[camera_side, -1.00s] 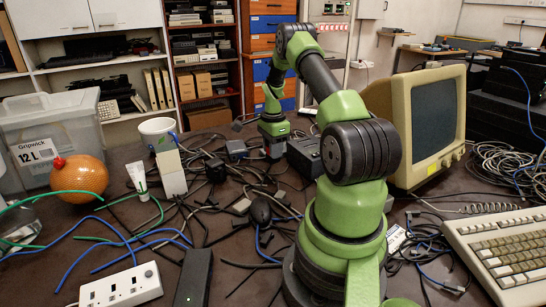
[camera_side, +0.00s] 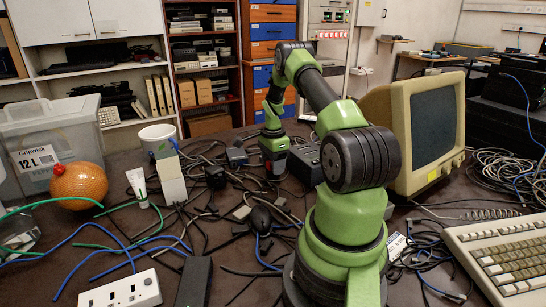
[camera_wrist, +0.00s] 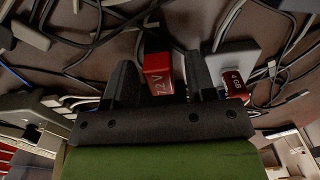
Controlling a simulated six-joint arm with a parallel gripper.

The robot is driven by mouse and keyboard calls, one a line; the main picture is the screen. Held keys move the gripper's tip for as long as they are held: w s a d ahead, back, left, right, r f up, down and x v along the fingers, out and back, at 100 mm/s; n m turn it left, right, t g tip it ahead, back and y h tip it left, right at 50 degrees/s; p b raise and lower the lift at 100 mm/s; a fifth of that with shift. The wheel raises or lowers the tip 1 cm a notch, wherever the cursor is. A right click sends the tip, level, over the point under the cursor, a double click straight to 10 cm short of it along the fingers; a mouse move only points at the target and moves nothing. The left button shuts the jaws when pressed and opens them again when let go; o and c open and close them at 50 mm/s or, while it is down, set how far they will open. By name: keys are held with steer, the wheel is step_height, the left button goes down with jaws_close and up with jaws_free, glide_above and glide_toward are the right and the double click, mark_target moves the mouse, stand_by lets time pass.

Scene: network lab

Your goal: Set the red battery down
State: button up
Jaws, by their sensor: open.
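The red battery (camera_wrist: 158,75), with white lettering that looks like "72 V", shows in the wrist view between the two fingers of my gripper (camera_wrist: 162,80). The black fingers stand apart, one on each side of it. I cannot tell whether either touches it or whether it rests on the table. A second red block (camera_wrist: 236,82) with white marks lies just outside the right finger, by a light grey piece (camera_wrist: 236,55). In the side view my gripper (camera_side: 274,170) is low over the table's far middle, and a small reddish patch shows at its tip; details are too small to tell.
Loose black cables (camera_side: 205,205) cover much of the table. A beige monitor (camera_side: 405,125) stands close at right, and a keyboard (camera_side: 505,250) lies front right.

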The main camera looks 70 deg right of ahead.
step_height(320, 180, up, 12)
steer(key=r, duration=0.1)
steer(key=w+a+r+n+t, duration=0.1)
steer(key=w+a+r+n, duration=0.1)
steer(key=a+r+n, duration=0.3)
steer(key=w+a+r+n+t+h, duration=0.1)
steer(key=w+a+r, duration=0.1)
steer(key=a+r, duration=0.3)
steer(key=w+a+r+n+t, duration=0.1)
steer(key=w+a+r+n, duration=0.15)
steer(key=a, duration=0.45)
steer(key=s+a+r+n+t+y, duration=0.1)
steer(key=s+a+n+t, duration=0.1)
steer(key=s+a+n, duration=0.4)
steer(key=s+a+r+n+t+y, duration=0.2)
steer(key=s+a+n, duration=0.4)
steer(key=a, duration=0.7)
steer(key=shift+s+r+n, duration=0.15)
steer(key=shift+s+n, duration=0.2)
steer(key=shift+n, duration=0.9)
